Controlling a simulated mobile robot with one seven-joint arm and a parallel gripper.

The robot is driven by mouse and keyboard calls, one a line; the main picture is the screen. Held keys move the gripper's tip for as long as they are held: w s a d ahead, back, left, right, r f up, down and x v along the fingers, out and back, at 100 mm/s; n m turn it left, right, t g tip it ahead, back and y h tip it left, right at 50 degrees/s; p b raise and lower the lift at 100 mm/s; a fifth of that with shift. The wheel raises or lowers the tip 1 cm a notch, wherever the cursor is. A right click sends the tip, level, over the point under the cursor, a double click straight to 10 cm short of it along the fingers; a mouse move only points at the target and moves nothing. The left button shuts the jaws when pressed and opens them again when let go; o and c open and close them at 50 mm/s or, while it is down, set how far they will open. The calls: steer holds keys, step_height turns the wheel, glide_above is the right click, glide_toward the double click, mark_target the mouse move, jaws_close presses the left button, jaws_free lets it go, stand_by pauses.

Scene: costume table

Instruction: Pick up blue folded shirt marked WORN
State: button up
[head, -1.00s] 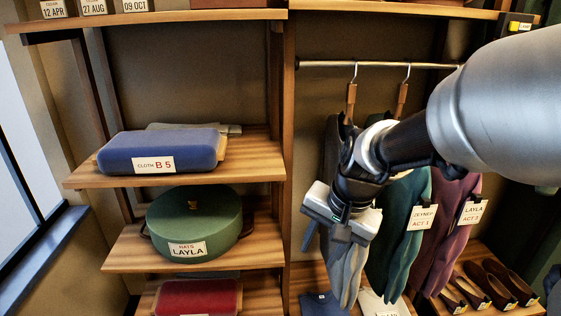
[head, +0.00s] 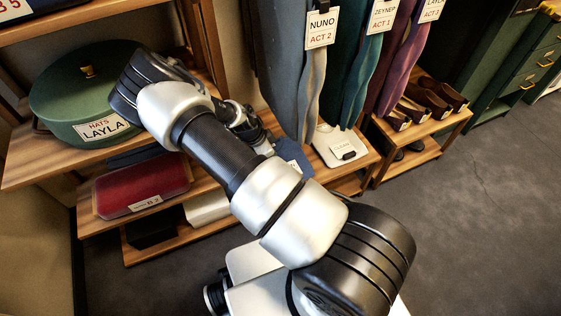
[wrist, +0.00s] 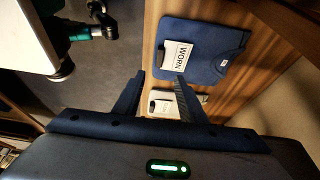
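The blue folded shirt (wrist: 207,50) lies flat on a wooden shelf in the wrist view, with a white tag reading WORN on it. In the head view the blue shirt (head: 292,155) shows only in part behind my arm, left of a white folded shirt (head: 338,146) tagged CLEAN. The white shirt also shows in the wrist view (wrist: 160,93), partly between my fingers. My gripper (wrist: 158,78) is open and empty, its two dark fingers apart, near the blue shirt's tagged side. In the head view my gripper is mostly hidden by my arm.
Clothes tagged NUNO (head: 321,28) and ZEYNEP (head: 382,15) hang just above the folded shirts. Brown shoes (head: 428,103) stand on a low rack to the right. A green hat box (head: 88,95) and a red case (head: 143,184) sit on shelves at left. The grey floor is clear at right.

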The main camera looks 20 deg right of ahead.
steer(key=b+x, duration=0.2)
steer(key=x, duration=0.9)
steer(key=shift+s+d+f, duration=0.1)
steer(key=shift+f, duration=0.05)
steer(key=shift+d+b+x, duration=0.1)
steer(key=shift+b+x, duration=0.45)
steer(key=shift+x, duration=0.9)
steer(key=shift+d+b+x, duration=0.15)
steer(key=shift+b+x, duration=0.35)
steer(key=shift+x, duration=0.95)
steer(key=shift+c, duration=0.3)
jaws_close()
